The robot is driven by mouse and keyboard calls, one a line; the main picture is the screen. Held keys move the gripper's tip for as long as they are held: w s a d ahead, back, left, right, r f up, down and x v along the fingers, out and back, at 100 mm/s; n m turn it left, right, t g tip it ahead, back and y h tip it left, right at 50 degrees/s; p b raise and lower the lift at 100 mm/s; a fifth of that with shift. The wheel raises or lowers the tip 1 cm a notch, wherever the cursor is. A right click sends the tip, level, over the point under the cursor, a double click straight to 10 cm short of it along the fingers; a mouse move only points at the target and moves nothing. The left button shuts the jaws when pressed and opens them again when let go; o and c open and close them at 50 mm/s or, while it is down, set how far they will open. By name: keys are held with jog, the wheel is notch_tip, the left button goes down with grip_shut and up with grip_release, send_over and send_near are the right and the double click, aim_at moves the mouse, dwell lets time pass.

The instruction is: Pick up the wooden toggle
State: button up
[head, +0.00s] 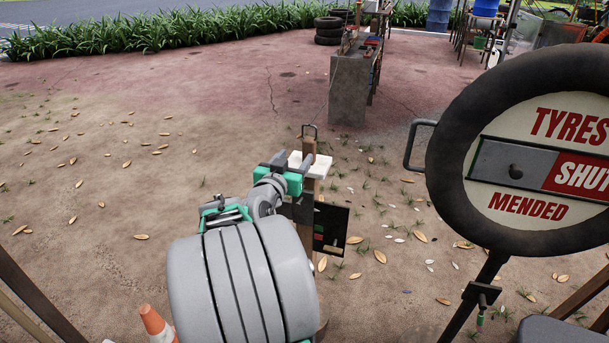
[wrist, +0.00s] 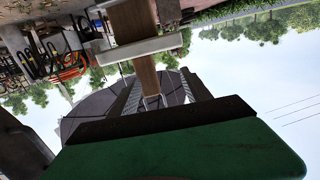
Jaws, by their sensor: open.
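I cannot make out a separate wooden toggle for certain; it may be hidden behind my gripper. My gripper (head: 293,160) is at a brown wooden post (head: 308,146) with a white block across it and a dark metal loop on top. In the wrist view, the fingers of my gripper (wrist: 160,92) are apart, with the wooden post (wrist: 145,75) showing between and beyond them. The white block (wrist: 140,48) crosses the wood there. I see nothing held. My arm hides the lower post.
A dark panel (head: 331,228) with coloured labels is beside the post. A round tyre-framed sign (head: 535,150) on a stand fills the right. An orange and white cone (head: 156,322) is at lower left. A concrete bench (head: 350,88) stands behind. Leaf-strewn ground at left is free.

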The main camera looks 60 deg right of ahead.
aim_at(308, 151)
jog(key=shift+s+d+r+h, duration=0.15)
jog(key=shift+s+d+h, duration=0.1)
jog(key=shift+s+d, duration=0.3)
jog(key=shift+s+d+r+h, duration=0.15)
jog(key=shift+s+d+h, duration=0.1)
jog(key=shift+s+d, duration=0.3)
jog(key=d, duration=0.2)
jog(key=d+p, duration=0.1)
jog(key=d, duration=0.1)
jog(key=w+d, duration=0.1)
jog(key=d, duration=0.2)
jog(key=shift+p, duration=0.4)
grip_shut()
